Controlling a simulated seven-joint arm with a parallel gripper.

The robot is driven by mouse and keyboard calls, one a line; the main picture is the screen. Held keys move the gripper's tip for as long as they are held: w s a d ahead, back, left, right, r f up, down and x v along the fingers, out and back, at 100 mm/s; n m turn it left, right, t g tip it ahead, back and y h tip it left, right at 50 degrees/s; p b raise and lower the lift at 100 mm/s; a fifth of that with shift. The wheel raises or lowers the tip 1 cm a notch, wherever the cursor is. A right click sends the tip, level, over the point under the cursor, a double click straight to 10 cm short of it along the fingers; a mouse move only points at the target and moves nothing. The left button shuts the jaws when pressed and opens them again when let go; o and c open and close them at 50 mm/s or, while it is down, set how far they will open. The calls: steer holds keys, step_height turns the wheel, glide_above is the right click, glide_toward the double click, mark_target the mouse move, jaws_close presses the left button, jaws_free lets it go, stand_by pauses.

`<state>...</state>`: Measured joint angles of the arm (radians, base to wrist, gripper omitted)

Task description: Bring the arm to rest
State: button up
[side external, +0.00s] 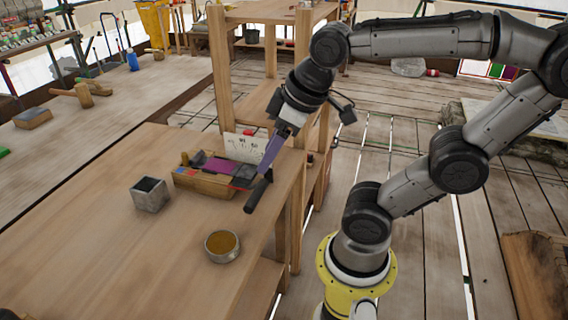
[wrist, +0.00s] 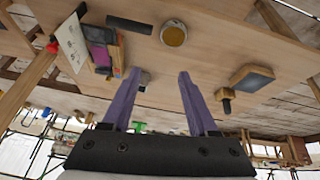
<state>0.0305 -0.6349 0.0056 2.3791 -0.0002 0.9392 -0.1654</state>
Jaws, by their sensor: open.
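My gripper (side external: 268,155) is at the right edge of the wooden table (side external: 90,240), near the wooden tray, with its purple fingers pointing down and left. In the wrist view my gripper (wrist: 157,74) has its two purple fingers spread apart with nothing held between them. In the side view the fingers overlap, and their height above the table is hard to tell. A dark bar (side external: 257,195) lies by the table edge just beyond the fingertips; it also shows in the wrist view (wrist: 130,24), apart from the fingers.
A wooden tray (side external: 190,187) with purple and dark items stands behind the bar, beside a white card (side external: 240,147). A grey cube (side external: 150,193) and a round tin (side external: 222,246) stand on the table. A wooden shelf frame (side external: 219,70) rises close behind my gripper. The table's left front is clear.

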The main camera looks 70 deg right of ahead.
steer(key=s+f, duration=0.1)
steer(key=s+f+m, duration=0.1)
steer(key=shift+s+a+f+m, duration=0.1)
steer(key=shift+s+a+m, duration=0.2)
steer(key=shift+s, duration=0.1)
